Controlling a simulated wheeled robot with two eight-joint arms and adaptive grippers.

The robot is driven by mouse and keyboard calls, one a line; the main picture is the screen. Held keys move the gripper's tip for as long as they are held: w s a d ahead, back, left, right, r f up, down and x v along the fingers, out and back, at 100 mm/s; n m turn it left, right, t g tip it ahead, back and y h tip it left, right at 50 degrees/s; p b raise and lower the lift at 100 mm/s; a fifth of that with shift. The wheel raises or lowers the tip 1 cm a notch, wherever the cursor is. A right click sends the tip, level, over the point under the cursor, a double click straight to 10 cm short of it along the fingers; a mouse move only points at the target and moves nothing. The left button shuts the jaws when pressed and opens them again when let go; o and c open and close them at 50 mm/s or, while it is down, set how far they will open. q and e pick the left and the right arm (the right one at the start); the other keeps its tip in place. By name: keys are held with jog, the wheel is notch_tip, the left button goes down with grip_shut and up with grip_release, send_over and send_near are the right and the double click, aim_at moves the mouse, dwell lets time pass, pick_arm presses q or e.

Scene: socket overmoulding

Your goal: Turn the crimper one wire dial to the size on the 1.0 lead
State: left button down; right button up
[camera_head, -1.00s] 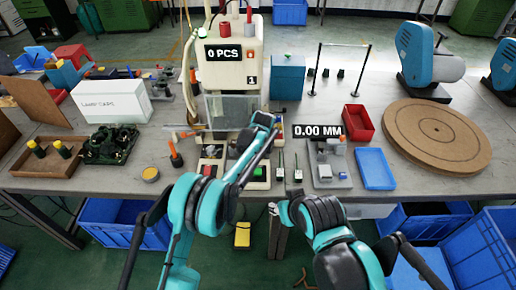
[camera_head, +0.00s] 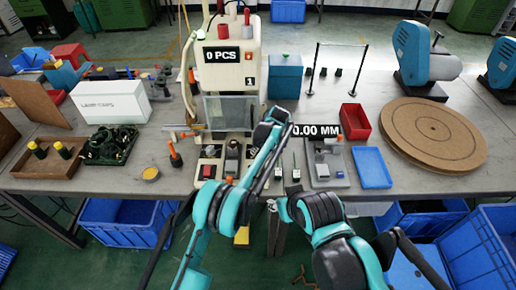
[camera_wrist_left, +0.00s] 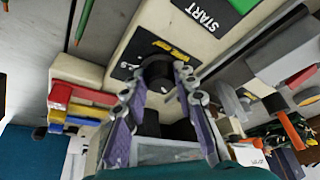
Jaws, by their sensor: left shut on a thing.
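The crimper (camera_head: 252,75) is a tall cream machine at the back middle of the table. In the left wrist view its black wire dial (camera_wrist_left: 158,68) sits on the cream base, next to a yellow label and a green START plate (camera_wrist_left: 215,10). My left gripper (camera_wrist_left: 155,78) is shut on the dial, one purple finger on each side. The dial's setting is not clearly readable. In the head view my left forearm hides the dial and most of that gripper. Two thin leads (camera_head: 296,172) stand right of the crimper; their sizes are unreadable. My right gripper cannot be made out.
A micrometer stand (camera_head: 325,172) with a 0.00 MM display, a blue tray (camera_head: 372,168) and a red bin (camera_head: 356,122) stand to the right. A white box (camera_head: 112,103) and a tray of green parts (camera_head: 108,146) are on the left. The front left table top is mostly clear.

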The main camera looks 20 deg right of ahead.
dwell(0.4)
pick_arm(q)
jog(key=c, duration=1.2)
grip_release()
jog(key=v, duration=1.2)
jog(key=shift+w, duration=0.1)
